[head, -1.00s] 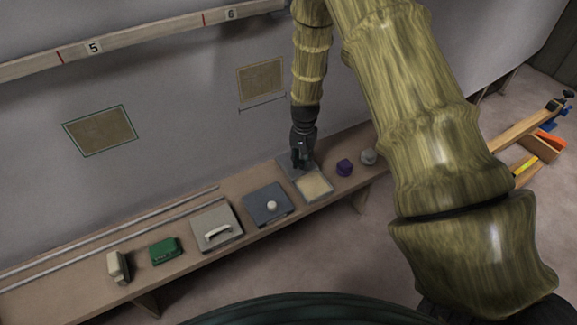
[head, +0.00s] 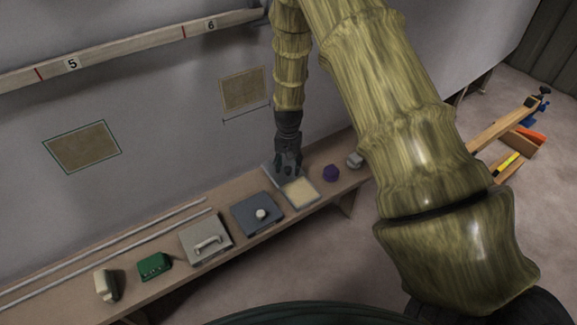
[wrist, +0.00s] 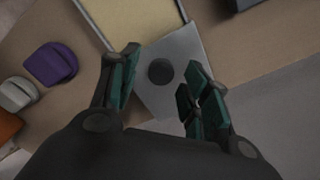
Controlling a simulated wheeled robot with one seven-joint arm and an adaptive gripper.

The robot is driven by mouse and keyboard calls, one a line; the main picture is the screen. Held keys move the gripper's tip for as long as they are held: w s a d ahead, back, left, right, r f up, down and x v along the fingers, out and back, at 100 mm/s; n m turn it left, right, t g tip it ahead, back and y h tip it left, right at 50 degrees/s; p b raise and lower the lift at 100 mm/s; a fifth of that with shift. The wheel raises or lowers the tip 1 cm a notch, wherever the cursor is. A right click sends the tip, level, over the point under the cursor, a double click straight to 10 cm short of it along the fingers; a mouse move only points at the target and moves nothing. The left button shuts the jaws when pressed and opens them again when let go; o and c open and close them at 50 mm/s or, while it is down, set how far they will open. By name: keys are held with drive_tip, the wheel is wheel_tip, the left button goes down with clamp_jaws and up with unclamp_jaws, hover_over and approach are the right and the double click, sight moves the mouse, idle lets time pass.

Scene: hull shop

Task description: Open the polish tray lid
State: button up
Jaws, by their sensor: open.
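A shallow tray with a pale tan inside (head: 300,193) sits on the bench in the head view; its edge also shows at the top of the wrist view (wrist: 178,14). A flat grey lid (wrist: 183,48) with a round dark knob (wrist: 160,71) lies at the tray's wall side, leaving the tan inside uncovered. My gripper (head: 288,172) is over this lid. In the wrist view my open gripper (wrist: 162,62) has its fingers on either side of the knob, with gaps visible. No label shows which tray holds polish.
Left along the bench are a blue-grey lidded box (head: 245,213), a light grey box with a bar handle (head: 206,239), a green block (head: 154,265) and a cream block (head: 105,285). A purple object (head: 331,173) and a grey one (head: 354,160) stand right. The wall rises behind.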

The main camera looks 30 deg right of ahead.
wheel_tip(320, 180, up, 11)
drive_tip(key=shift+r, duration=0.15)
idle(0.4)
idle(0.4)
